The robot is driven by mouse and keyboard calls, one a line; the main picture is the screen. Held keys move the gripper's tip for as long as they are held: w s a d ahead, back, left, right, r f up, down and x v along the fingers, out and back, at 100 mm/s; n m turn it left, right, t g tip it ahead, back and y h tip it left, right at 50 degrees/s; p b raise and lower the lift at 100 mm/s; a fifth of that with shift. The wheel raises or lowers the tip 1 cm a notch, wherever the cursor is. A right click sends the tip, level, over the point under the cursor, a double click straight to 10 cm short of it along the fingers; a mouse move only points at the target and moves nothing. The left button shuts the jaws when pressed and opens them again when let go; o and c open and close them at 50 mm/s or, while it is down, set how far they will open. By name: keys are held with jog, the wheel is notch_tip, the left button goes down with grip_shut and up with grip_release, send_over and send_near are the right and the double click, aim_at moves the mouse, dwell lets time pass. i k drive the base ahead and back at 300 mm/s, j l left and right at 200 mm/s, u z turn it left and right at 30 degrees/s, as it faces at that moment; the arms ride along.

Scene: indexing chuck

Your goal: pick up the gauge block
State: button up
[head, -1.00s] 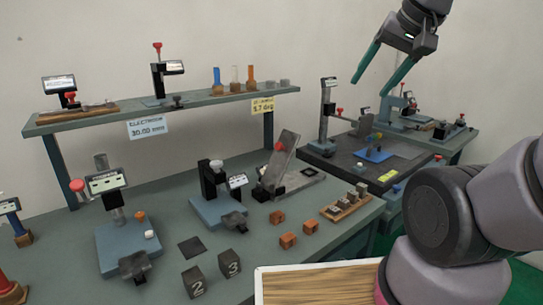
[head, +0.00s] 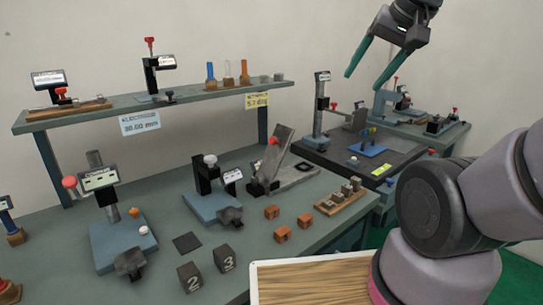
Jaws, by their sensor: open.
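My gripper (head: 367,84) is at the upper right of the head view, with its two teal fingers apart and nothing between them. It hangs in the air above the far dark bench. Several small grey metal blocks (head: 346,191) stand in a row on a wooden holder (head: 328,206) at the right edge of the near bench. One of these may be the gauge block, but I cannot tell for sure. The gripper is well above and behind them, touching nothing.
The near bench (head: 75,230) carries dial-type stands, orange blocks (head: 283,234) and dark blocks numbered 2 (head: 189,277) and 3 (head: 224,258). A raised shelf (head: 200,97) runs behind. The far bench (head: 340,168) holds a tall gauge stand and a blue fixture (head: 369,148).

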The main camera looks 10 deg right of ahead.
aim_at(327, 205)
jog(key=l+u, duration=0.1)
jog(key=l, duration=0.2)
jog(key=k+l+u, duration=0.15)
jog(key=l, duration=0.2)
jog(key=l+u, duration=0.5)
jog(key=l, duration=0.7)
jog(key=i+l+u, duration=0.4)
jog(key=l, duration=0.3)
jog(key=i, duration=0.1)
